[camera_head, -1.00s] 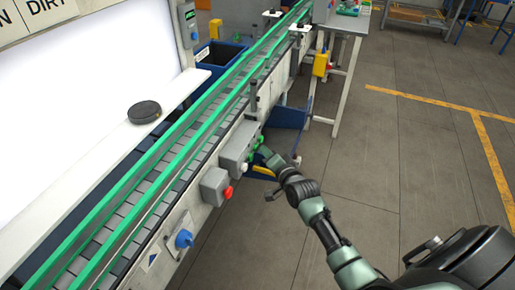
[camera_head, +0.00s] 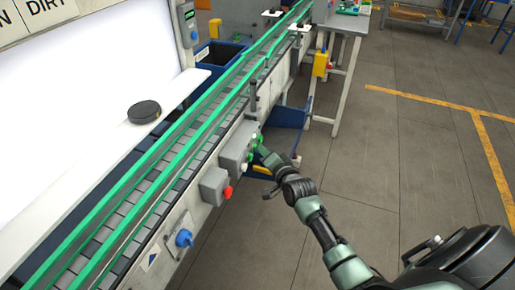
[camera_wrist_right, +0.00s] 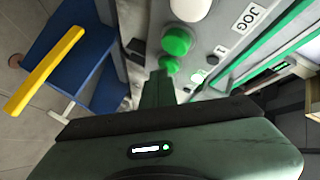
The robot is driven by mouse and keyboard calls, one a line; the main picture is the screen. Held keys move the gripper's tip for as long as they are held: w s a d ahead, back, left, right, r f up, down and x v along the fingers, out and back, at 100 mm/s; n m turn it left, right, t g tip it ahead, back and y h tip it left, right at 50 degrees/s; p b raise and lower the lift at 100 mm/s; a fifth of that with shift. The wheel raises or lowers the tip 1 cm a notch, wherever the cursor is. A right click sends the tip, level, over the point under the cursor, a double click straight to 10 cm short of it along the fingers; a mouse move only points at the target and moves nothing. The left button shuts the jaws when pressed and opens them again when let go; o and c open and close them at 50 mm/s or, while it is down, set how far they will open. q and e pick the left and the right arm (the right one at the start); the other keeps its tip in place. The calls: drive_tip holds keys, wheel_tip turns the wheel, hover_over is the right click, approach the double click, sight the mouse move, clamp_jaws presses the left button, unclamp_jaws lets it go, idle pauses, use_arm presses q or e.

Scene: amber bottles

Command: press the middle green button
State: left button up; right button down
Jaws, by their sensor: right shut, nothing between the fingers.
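The grey control box (camera_head: 238,146) on the conveyor's side carries green buttons (camera_head: 256,139) and a white button (camera_head: 243,168). In the right wrist view a large green button (camera_wrist_right: 176,41) sits below a white one (camera_wrist_right: 189,8). A second green button (camera_wrist_right: 169,64) is just beyond my fingertips and partly hidden by them. My right gripper (camera_head: 261,151) is shut and empty, its tip at the box face by the green buttons. The closed fingers (camera_wrist_right: 158,84) point at that second green button; I cannot tell whether they touch it. My left gripper is not in view.
The conveyor (camera_head: 150,190) with green rails runs diagonally past the box. A red button (camera_head: 228,192) and a blue knob (camera_head: 184,238) are nearer on its side. A blue bin (camera_head: 288,117) is beyond the gripper.

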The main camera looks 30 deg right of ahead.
idle(0.4)
drive_tip(key=shift+s+d, duration=0.5)
drive_tip(key=shift+s, duration=0.15)
drive_tip(key=shift+p, duration=0.3)
drive_tip(key=s+d, duration=0.3)
drive_tip(key=shift+s+d+p, duration=0.15)
drive_tip(key=shift+s+p, duration=0.25)
drive_tip(key=shift+f, duration=0.1)
idle(0.4)
